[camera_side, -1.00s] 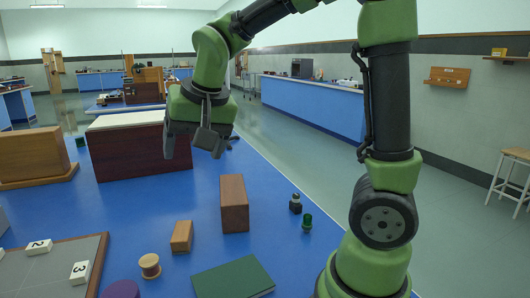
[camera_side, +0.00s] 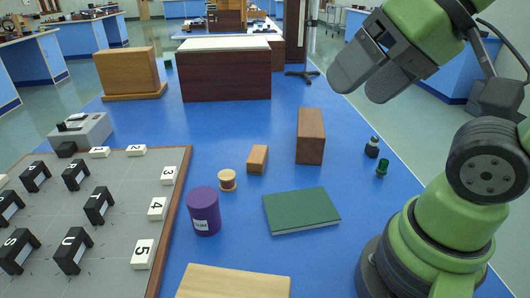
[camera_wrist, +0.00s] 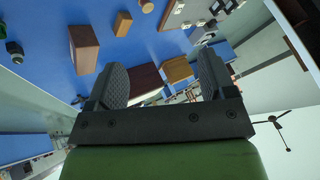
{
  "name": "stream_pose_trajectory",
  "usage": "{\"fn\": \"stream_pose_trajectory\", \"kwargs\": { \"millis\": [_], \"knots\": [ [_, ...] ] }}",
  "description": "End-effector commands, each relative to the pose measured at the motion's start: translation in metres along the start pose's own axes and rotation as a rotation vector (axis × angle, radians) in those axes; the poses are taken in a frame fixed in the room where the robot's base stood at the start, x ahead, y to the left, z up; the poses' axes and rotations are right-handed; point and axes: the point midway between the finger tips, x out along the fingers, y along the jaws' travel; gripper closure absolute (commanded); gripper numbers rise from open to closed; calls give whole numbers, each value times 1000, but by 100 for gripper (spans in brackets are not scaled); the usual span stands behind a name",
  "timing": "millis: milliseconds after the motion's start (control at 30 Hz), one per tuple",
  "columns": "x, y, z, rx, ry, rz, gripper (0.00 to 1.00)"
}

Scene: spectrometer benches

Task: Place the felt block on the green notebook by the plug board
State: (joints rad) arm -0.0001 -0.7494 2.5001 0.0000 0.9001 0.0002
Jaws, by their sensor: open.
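The green notebook (camera_side: 301,210) lies flat and bare on the blue bench, right of the lettered plug board (camera_side: 122,180). A small orange-brown block (camera_side: 257,159) lies behind the notebook. A larger brown block (camera_side: 310,135) stands beside it to the right. I cannot tell from their surfaces which is felt. Both show in the wrist view, the small block (camera_wrist: 122,23) and the larger block (camera_wrist: 84,47). My gripper (camera_side: 367,76) is open and empty, raised above the bench at upper right and tilted. Its spread fingers (camera_wrist: 165,78) show in the wrist view.
A purple cylinder (camera_side: 203,211) and a spool (camera_side: 227,180) stand between board and notebook. Small dark bottle (camera_side: 372,147) and green item (camera_side: 382,168) stand right. A dark cabinet (camera_side: 226,76) and wooden box (camera_side: 131,73) stand behind. Bench around the notebook is mostly clear.

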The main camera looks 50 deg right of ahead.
Motion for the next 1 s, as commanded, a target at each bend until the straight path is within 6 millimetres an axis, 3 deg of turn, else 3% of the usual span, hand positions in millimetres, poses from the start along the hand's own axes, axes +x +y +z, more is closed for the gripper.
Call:
{"fn": "stream_pose_trajectory", "kwargs": {
  "millis": [167,367,567,700,833,1000],
  "knots": [
    [7,0,-18,45,-21,49,23],
    [42,5,-71,179,-60,199,23],
    [103,19,-120,308,-70,357,23],
    [157,35,-142,386,-63,458,23],
    [211,55,-152,448,-49,543,23],
    [272,80,-150,509,-24,623,23]
  ]
}}
